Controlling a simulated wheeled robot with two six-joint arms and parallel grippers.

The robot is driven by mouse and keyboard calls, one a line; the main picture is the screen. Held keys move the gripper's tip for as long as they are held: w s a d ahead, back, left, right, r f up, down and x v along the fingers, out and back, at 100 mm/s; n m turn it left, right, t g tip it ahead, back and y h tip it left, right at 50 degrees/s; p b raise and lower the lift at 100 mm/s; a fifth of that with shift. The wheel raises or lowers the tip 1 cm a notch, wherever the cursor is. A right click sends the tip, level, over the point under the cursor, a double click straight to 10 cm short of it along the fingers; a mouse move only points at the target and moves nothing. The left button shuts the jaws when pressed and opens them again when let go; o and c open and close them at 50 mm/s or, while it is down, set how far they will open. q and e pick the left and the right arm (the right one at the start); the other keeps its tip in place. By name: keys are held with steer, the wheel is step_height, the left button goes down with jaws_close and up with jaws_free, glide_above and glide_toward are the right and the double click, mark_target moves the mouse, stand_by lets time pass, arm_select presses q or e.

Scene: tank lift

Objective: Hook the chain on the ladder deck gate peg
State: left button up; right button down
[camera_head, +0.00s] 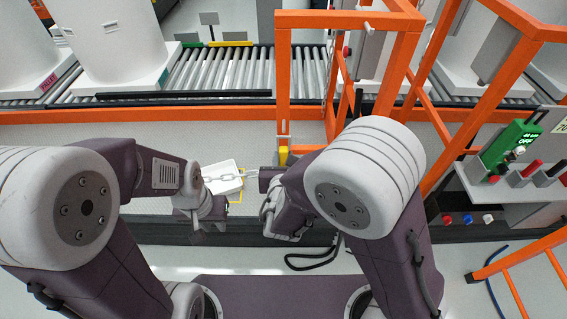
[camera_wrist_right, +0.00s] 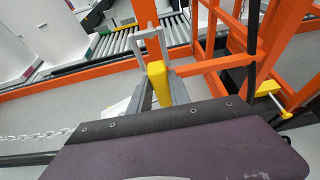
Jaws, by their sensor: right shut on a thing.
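A metal chain (camera_head: 225,177) runs from near my left wrist across to my right gripper. It also shows at the left edge of the right wrist view (camera_wrist_right: 35,138). My right gripper (camera_head: 282,160) is beside an orange gate post (camera_head: 284,90). In the right wrist view its grey fingers (camera_wrist_right: 158,90) are shut on a yellow grip (camera_wrist_right: 157,80), with a grey metal loop (camera_wrist_right: 150,42) just beyond. The join between chain and grip is hidden. My left gripper (camera_head: 200,216) is low at the left; its jaw state is unclear. I cannot make out the peg.
A roller conveyor (camera_head: 230,70) with white tanks (camera_head: 110,40) lies behind an orange rail (camera_head: 150,115). A white tray (camera_head: 222,170) lies below the chain. A control panel with a green box (camera_head: 512,145) stands at right, with an orange ladder (camera_head: 520,265) in front.

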mark_target(284, 146)
steer(key=shift+w+f+p, duration=0.15)
steer(key=shift+w+p, duration=0.2)
steer(key=shift+w, duration=2.15)
steer(key=shift+w+f+b, duration=0.55)
steer(key=shift+w+b, duration=0.2)
steer(key=shift+b, duration=0.25)
steer(key=c, duration=1.1)
jaws_free()
steer(key=v, duration=0.9)
steer(key=shift+s+r, duration=0.1)
